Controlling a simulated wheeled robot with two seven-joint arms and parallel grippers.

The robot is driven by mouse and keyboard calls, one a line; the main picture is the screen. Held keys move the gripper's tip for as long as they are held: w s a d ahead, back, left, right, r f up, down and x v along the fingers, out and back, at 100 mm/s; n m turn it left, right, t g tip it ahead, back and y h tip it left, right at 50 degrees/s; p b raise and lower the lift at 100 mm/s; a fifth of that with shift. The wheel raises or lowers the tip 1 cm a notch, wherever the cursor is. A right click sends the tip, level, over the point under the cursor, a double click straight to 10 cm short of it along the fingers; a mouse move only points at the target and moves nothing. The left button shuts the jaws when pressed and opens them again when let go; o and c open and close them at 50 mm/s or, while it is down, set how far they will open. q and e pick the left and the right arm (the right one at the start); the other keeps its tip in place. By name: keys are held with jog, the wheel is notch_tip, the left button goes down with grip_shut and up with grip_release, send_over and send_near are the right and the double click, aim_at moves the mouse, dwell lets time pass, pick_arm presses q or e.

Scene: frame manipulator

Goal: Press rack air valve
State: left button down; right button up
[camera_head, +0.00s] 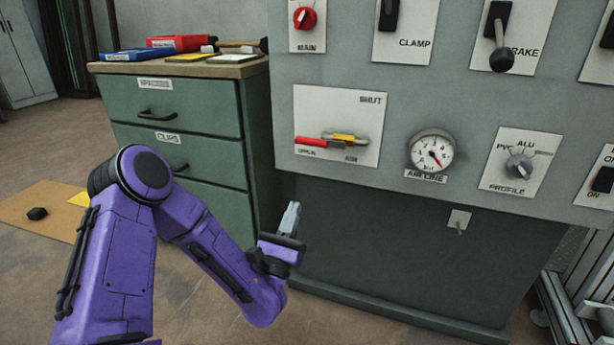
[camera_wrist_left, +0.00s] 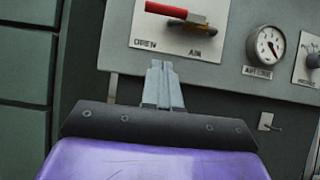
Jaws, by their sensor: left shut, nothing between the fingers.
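The air valve (camera_head: 340,138) sits on a white plate (camera_head: 350,104) on the grey panel, with its red handle (camera_head: 311,141) lying roughly level and pointing left. The plate reads "SHUT" at the top right. In the left wrist view the red handle (camera_wrist_left: 166,10) and brass valve body (camera_wrist_left: 196,22) are at the top. My left gripper (camera_head: 291,212) is shut and empty, below and left of the valve, with its fingers pointing up. In the left wrist view its fingertips (camera_wrist_left: 161,66) are below the plate and apart from the handle. My right gripper is not in view.
The air line gauge (camera_head: 431,152) is right of the valve, followed by the profile knob (camera_head: 519,166). Clamp (camera_head: 389,14) and brake (camera_head: 501,35) levers are above. A green drawer cabinet (camera_head: 180,125) stands left. A small hook plate (camera_head: 459,221) is below the gauge.

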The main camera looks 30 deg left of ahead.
aim_at(318, 143)
pick_arm(q)
jog(key=s+r+p+x, duration=0.1)
jog(key=r+p+x, duration=0.1)
jog(key=x, duration=1.1)
jog(key=shift+s+d, duration=0.25)
jog(key=shift+s, duration=0.05)
jog(key=shift+d+r+p, duration=0.1)
jog(key=shift+r+p, duration=0.05)
jog(key=shift+p, duration=0.15)
jog(key=shift+w+r+m+h, duration=0.1)
jog(key=shift+m+h, duration=0.2)
jog(key=shift+h, duration=0.1)
